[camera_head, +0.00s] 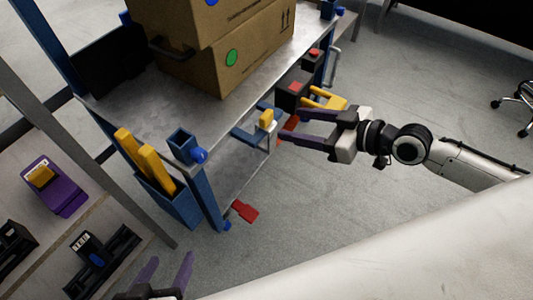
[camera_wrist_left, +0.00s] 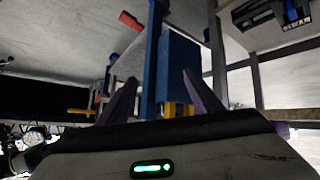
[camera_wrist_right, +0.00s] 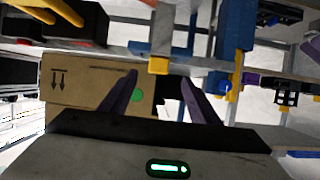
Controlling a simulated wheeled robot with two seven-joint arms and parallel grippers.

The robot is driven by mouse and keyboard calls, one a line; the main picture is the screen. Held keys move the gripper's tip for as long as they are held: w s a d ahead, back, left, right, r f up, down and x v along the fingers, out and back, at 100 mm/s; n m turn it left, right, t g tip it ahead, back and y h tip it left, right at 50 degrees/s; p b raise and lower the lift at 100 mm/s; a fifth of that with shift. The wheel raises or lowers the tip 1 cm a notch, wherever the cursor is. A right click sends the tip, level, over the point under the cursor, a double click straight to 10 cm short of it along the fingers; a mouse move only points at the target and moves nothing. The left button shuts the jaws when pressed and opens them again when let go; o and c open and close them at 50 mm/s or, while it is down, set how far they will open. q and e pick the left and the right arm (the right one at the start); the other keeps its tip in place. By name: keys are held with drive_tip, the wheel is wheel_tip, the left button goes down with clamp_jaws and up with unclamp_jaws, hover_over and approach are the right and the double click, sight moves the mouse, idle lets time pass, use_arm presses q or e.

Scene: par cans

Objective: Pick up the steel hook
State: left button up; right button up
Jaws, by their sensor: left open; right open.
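A thin pale grey metal piece (camera_head: 270,143), which may be the steel hook, hangs below a yellow block (camera_head: 267,118) on the cart's side. Its full shape is too small to tell. My right gripper (camera_head: 289,125) is open and empty, just right of this piece, with its fingers pointing at the cart side. In the right wrist view, the yellow block (camera_wrist_right: 158,66) lies straight beyond the open fingers (camera_wrist_right: 159,78). My left gripper (camera_head: 169,264) is open and empty at the bottom edge, well away from the piece; its fingers also show in the left wrist view (camera_wrist_left: 159,80).
The grey-topped cart (camera_head: 120,115) with blue posts carries cardboard boxes (camera_head: 225,50). A blue bin (camera_head: 170,200) with yellow-handled items hangs at its near corner. A red part (camera_head: 244,211) sticks out low down. Shelving with a purple holder (camera_head: 60,195) stands left.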

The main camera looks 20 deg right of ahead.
sight(270, 119)
drive_tip(key=x, duration=0.3)
drive_tip(key=b+x, duration=0.1)
drive_tip(key=shift+w+d, duration=0.15)
drive_tip(key=shift+w, duration=0.35)
drive_tip(key=shift+w+a+f, duration=0.2)
drive_tip(key=shift+w+a, duration=0.1)
drive_tip(key=shift+a, duration=0.05)
drive_tip(key=b+x, duration=0.1)
drive_tip(key=x, duration=0.3)
drive_tip(key=shift+a+f, duration=0.2)
drive_tip(key=shift+a, duration=0.05)
drive_tip(key=shift+w+a, duration=0.1)
drive_tip(key=shift+w, duration=0.05)
drive_tip(key=c, duration=1.2)
clamp_jaws()
use_arm(q)
drive_tip(key=shift+w+d+f+g, duration=0.2)
drive_tip(key=shift+d+f, duration=0.1)
drive_tip(key=shift+f, duration=0.3)
drive_tip(key=shift+w+d+f+g, duration=0.1)
drive_tip(key=shift+w+d+f, duration=0.15)
drive_tip(key=shift+f, duration=0.3)
